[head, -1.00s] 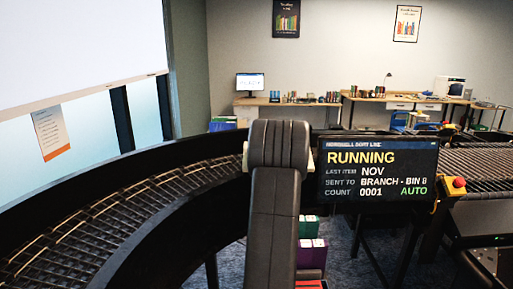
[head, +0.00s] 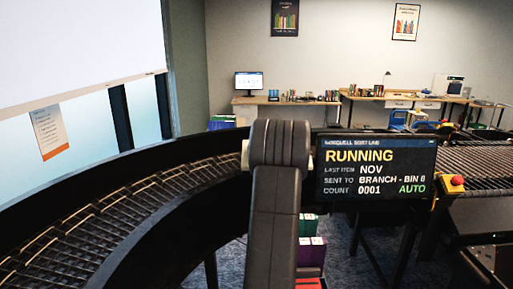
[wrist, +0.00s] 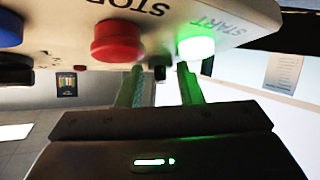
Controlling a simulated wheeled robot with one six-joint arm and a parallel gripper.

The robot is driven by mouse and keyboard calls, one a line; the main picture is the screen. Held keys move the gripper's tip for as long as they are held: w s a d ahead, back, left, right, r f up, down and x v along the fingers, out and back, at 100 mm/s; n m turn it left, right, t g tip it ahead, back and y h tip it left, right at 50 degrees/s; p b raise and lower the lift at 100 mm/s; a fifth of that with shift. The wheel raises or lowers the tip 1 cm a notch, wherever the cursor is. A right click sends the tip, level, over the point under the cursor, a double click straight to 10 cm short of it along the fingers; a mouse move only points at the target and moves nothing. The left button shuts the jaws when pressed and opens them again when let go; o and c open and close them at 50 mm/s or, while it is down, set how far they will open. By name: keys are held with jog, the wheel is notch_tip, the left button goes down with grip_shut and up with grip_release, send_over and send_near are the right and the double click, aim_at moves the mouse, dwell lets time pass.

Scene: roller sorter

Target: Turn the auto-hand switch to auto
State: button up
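In the wrist view my gripper (wrist: 161,72) is open, its two green-lit fingers pointing at the underside edge of a pale control panel (wrist: 240,14). A small dark knob (wrist: 160,73) shows in the gap between the fingertips, with space on both sides. I cannot tell for sure whether it is the auto-hand switch, and its setting is not readable. In the head view the line's screen (head: 376,168) reads RUNNING, with AUTO in green at the lower right. My gripper is hidden behind my arm there.
A curved roller conveyor (head: 95,222) lies left. A red emergency button (head: 457,181) stands right of the screen.

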jog(key=shift+r, duration=0.1)
jog(key=shift+s+r, duration=0.15)
jog(key=shift+s, duration=0.05)
jog(key=b+v, duration=0.1)
jog(key=v, duration=1.2)
jog(key=shift+d, duration=0.2)
jog(key=p+x, duration=0.1)
jog(key=x, duration=1.2)
jog(key=shift+w+a, duration=0.25)
jog(key=shift+a, duration=0.1)
